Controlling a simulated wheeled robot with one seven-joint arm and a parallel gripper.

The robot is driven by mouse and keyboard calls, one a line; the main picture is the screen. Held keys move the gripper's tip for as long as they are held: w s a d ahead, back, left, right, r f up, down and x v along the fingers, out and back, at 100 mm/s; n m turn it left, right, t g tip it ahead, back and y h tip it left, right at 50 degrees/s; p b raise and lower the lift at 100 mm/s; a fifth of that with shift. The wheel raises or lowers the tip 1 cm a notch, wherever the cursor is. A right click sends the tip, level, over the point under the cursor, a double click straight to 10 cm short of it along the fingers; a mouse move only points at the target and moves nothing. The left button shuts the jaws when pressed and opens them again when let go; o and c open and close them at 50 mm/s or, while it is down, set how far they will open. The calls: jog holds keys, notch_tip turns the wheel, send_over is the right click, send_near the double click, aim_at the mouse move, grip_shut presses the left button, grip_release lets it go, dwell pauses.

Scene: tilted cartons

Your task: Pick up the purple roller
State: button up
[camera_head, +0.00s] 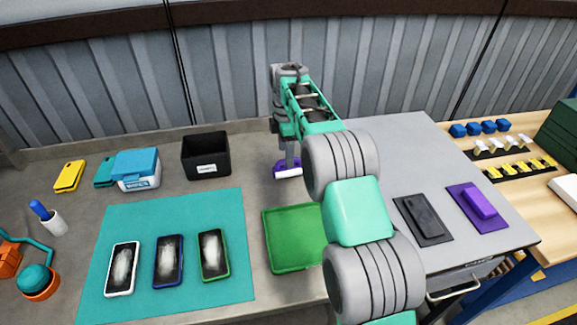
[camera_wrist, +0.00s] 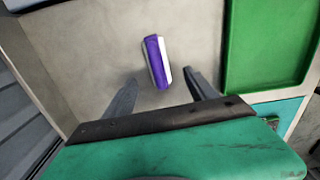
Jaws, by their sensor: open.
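The purple roller (camera_head: 288,173) is purple with a white side and lies on the grey bench behind the green tray. It also shows in the wrist view (camera_wrist: 157,62), upper middle, lying lengthwise and slightly tilted. My gripper (camera_head: 290,153) points down over the roller in the head view and partly covers it.
A green tray (camera_head: 290,240) stands close in front of the roller. A black bin (camera_head: 206,155) stands to its left. Several phones lie on a teal mat (camera_head: 180,300). The grey table (camera_head: 395,150) is at right. Bare bench surrounds the roller.

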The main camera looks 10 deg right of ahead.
jog(key=f, duration=0.2)
jog(key=f+p, duration=0.1)
jog(key=f, duration=0.2)
jog(key=f+p, duration=0.1)
jog(key=f, duration=0.1)
jog(key=shift+w+d+f, duration=0.15)
jog(key=shift+d+f, duration=0.2)
jog(key=shift+r, duration=0.1)
grip_shut()
